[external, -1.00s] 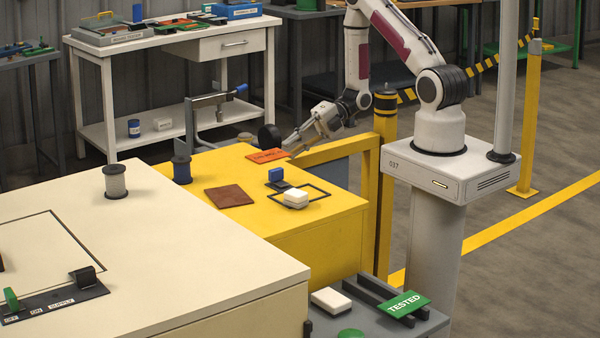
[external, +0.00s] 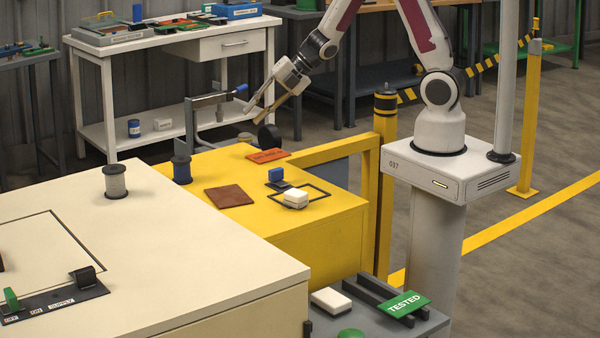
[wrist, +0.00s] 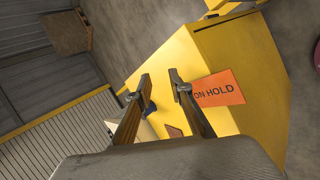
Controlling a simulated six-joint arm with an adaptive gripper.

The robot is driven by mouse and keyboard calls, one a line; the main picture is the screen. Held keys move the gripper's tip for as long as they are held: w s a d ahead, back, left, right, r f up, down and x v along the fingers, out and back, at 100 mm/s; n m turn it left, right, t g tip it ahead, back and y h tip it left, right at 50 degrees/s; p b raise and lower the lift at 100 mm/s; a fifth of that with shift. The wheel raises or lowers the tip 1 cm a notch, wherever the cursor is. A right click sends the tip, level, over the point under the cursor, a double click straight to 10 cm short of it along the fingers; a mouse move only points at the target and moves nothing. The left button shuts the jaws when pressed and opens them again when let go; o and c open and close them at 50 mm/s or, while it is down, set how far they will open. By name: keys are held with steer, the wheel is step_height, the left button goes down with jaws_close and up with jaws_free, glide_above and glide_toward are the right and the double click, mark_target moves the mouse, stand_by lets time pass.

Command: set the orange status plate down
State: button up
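The orange status plate (external: 268,156) lies flat on the far part of the yellow bench top (external: 232,168). In the wrist view the plate (wrist: 219,88) reads "ON HOLD" and lies at the edge of the yellow top, right of my fingers. My gripper (external: 250,108) is above and left of the plate in the external view, clear of it. Its two fingers are apart with nothing between them, as the wrist view of the gripper (wrist: 160,85) also shows.
A grey clamp stand with a blue handle (external: 241,91) rises at the bench's back edge. A yellow rail (external: 330,151) runs along the right.

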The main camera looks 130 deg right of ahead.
steer(key=a+r+m+g+h, duration=0.1)
steer(key=a+r+m, duration=0.6)
steer(key=a+r, duration=0.7)
steer(key=s+a+m+y, duration=0.1)
steer(key=s+a, duration=0.3)
steer(key=a, duration=0.4)
steer(key=s+a+r+m+y, duration=0.1)
steer(key=s+a, duration=0.3)
steer(key=a, duration=0.4)
steer(key=s+a+m+g+y, duration=0.1)
steer(key=s+a+m+y, duration=0.2)
steer(key=a, duration=0.5)
steer(key=shift+s+a+r, duration=0.25)
steer(key=shift+s+r, duration=0.15)
steer(key=shift+s, duration=0.2)
jaws_close()
